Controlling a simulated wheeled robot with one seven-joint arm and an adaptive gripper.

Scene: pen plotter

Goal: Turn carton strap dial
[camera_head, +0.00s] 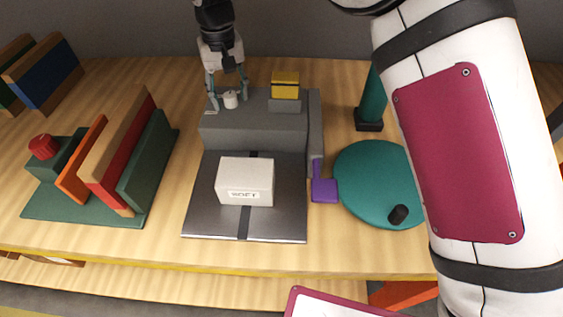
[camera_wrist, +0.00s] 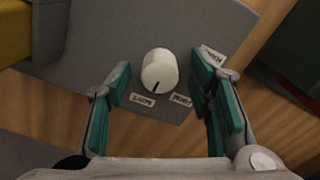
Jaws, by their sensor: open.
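A small white dial (camera_head: 231,100) stands on top of the grey strapping machine (camera_head: 254,130), near its left end. In the wrist view the white dial (camera_wrist: 159,70) is a short knob with a dark pointer line on its side toward my gripper. Small printed labels lie on the grey surface around it. My gripper (camera_head: 228,98) is open, its fingers pointing down on either side of the dial. In the wrist view the gap between the teal finger pads (camera_wrist: 162,88) shows clear space on both sides of the dial. A white carton (camera_head: 245,180) sits on the machine's plate over a dark strap.
A yellow block (camera_head: 285,85) stands right of the dial on the machine. A purple lever (camera_head: 324,188) and a teal turntable (camera_head: 375,185) with a black knob are to the right. A green rack (camera_head: 85,205) with coloured boards and a red knob (camera_head: 42,146) is at left.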

